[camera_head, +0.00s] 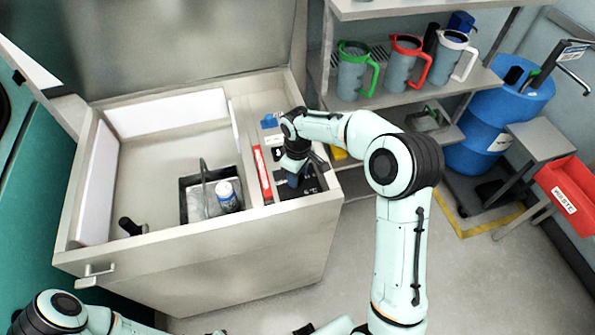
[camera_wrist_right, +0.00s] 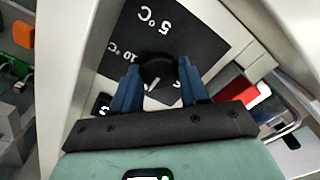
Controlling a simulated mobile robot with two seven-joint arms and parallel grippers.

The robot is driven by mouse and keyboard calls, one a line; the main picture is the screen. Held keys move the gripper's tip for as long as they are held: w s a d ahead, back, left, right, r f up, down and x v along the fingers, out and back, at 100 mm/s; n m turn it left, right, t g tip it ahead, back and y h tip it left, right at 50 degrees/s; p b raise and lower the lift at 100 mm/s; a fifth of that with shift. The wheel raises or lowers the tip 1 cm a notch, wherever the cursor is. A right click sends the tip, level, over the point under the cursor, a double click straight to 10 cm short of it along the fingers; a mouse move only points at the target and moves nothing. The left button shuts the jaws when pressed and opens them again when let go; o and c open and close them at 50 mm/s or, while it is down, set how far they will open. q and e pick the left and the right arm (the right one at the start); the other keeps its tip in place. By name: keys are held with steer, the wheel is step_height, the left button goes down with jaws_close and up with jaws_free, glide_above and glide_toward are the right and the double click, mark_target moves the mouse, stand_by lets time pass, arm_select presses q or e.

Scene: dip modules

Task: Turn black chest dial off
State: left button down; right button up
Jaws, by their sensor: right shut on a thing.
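The black dial (camera_wrist_right: 157,70) is a round knob with a white pointer line, on a black panel with white temperature marks such as 5°C and 10°C. The black panel (camera_head: 312,184) sits on the right side of the grey chest (camera_head: 235,245), whose lid is up. My right gripper (camera_wrist_right: 157,88) has its two blue fingers on either side of the dial, shut on it. In the head view my right gripper (camera_head: 294,178) reaches down over the panel and hides the dial. My left arm shows at the lower left, but its gripper cannot be made out.
A red strip (camera_head: 262,173) lies beside the panel. Inside the chest are a metal basket (camera_head: 195,206) and a white-and-blue container (camera_head: 228,197). Shelves with several jugs (camera_head: 352,72), a blue barrel (camera_head: 497,122) and a red waste bin (camera_head: 567,192) stand to the right.

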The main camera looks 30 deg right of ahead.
steer(key=n+p, duration=0.1)
steer(key=n, duration=0.2)
steer(key=shift+n, duration=0.4)
steer(key=n+p, duration=0.1)
steer(key=n, duration=0.2)
steer(key=shift+n, duration=0.3)
steer(key=n, duration=0.3)
steer(key=shift+p, duration=0.35)
arm_select(q)
steer(key=w+r, duration=0.4)
steer(key=shift+w+r+t, duration=0.25)
steer(key=shift+w+t, duration=0.05)
steer(key=shift+w, duration=0.1)
arm_select(e)
steer(key=shift+n, duration=1.8)
steer(key=o, duration=1)
steer(key=shift+o, duration=0.2)
